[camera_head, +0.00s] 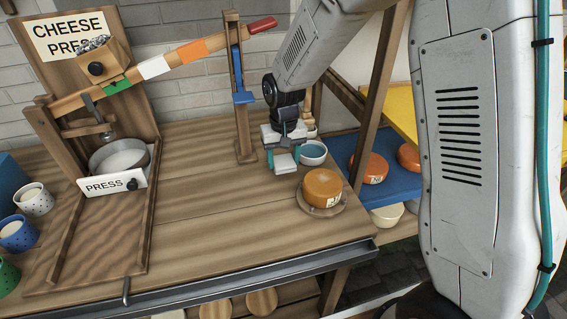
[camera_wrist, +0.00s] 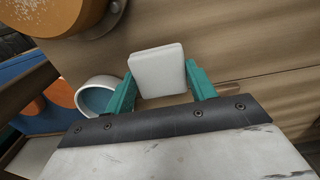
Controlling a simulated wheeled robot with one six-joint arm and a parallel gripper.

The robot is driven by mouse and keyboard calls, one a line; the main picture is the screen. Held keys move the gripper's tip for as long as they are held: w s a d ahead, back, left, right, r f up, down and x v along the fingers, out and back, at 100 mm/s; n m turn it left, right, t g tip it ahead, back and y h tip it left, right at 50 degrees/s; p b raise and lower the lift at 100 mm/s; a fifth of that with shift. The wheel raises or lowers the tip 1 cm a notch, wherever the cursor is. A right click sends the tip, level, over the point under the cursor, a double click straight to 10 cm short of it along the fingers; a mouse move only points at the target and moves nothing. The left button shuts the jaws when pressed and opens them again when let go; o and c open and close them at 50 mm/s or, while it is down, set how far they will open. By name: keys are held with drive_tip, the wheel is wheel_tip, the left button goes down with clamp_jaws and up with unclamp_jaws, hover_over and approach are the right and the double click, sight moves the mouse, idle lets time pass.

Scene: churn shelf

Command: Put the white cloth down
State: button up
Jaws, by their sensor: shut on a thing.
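The white cloth (camera_wrist: 158,69) is a small pale block-like pad held between the two teal fingers of my gripper (camera_wrist: 160,85) in the wrist view. In the head view the white cloth (camera_head: 285,163) shows at my gripper (camera_head: 283,152), low over the right back part of the wooden table (camera_head: 200,215). I cannot tell whether the cloth touches the table. A white bowl with a blue-green inside (camera_head: 313,153) stands just right of my gripper; it also shows in the wrist view (camera_wrist: 88,97).
An orange cheese wheel (camera_head: 322,188) sits on a round plate at the table's right edge. A wooden post (camera_head: 242,100) stands left of my gripper. The cheese press (camera_head: 115,185) is at the left. A blue shelf (camera_head: 345,152) holds orange cheeses. The table's middle is clear.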

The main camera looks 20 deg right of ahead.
sight(284, 161)
drive_tip(key=shift+f, duration=1)
drive_tip(key=o, duration=1)
drive_tip(key=shift+f, duration=0.15)
wheel_tip(284, 161, up, 12)
drive_tip(key=s+d+r, duration=0.4)
drive_tip(key=s+r, duration=0.3)
drive_tip(key=shift+t, duration=0.6)
drive_tip(key=s+d+r, duration=0.1)
drive_tip(key=s, duration=0.7)
drive_tip(key=s+d+r, duration=0.1)
drive_tip(key=s+d, duration=0.1)
drive_tip(key=s, duration=0.6)
drive_tip(key=s+d+r, duration=0.1)
drive_tip(key=s+d, duration=0.1)
drive_tip(key=s, duration=0.6)
drive_tip(key=shift+s+d+r, duration=0.2)
drive_tip(key=shift+r, duration=0.05)
